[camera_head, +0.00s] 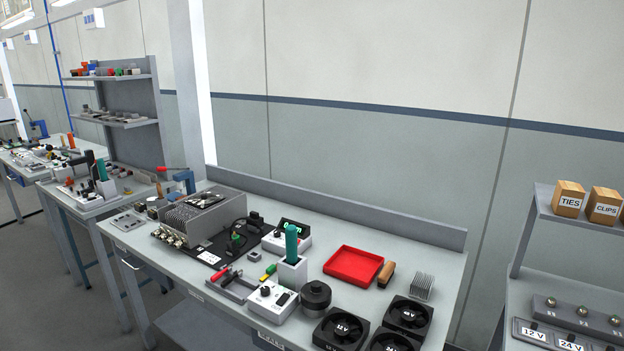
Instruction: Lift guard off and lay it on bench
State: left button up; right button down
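The bench (335,303) has a grey top and runs from the centre left to the lower right. A grey finned housing (203,217) stands at its left end, with a flat labelled piece on top and metal connectors (172,236) at its front. I cannot tell which part is the guard; it may be a cover on this housing or a grille on one of the black fans (408,315) at the right front. Neither of my grippers is in view, and nothing is being held in this view.
A red tray (353,265), a teal-handled tool in a white holder (292,270), a dial box (272,300), a black round part (315,295) and a small heat sink (422,287) crowd the bench. Bare strips lie along the back and right. Shelving (545,240) stands right.

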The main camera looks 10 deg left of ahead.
aim_at(204, 196)
jog(key=i+j, duration=0.2)
jog(key=j, duration=0.15)
jog(key=i+j, duration=0.2)
jog(key=j, duration=0.2)
jog(key=i+j, duration=0.2)
jog(key=j, duration=0.15)
jog(key=i+j, duration=0.2)
jog(key=j, duration=0.2)
jog(key=i+j, duration=0.2)
jog(key=j, duration=0.15)
jog(key=i+j, duration=0.2)
jog(key=j, duration=0.2)
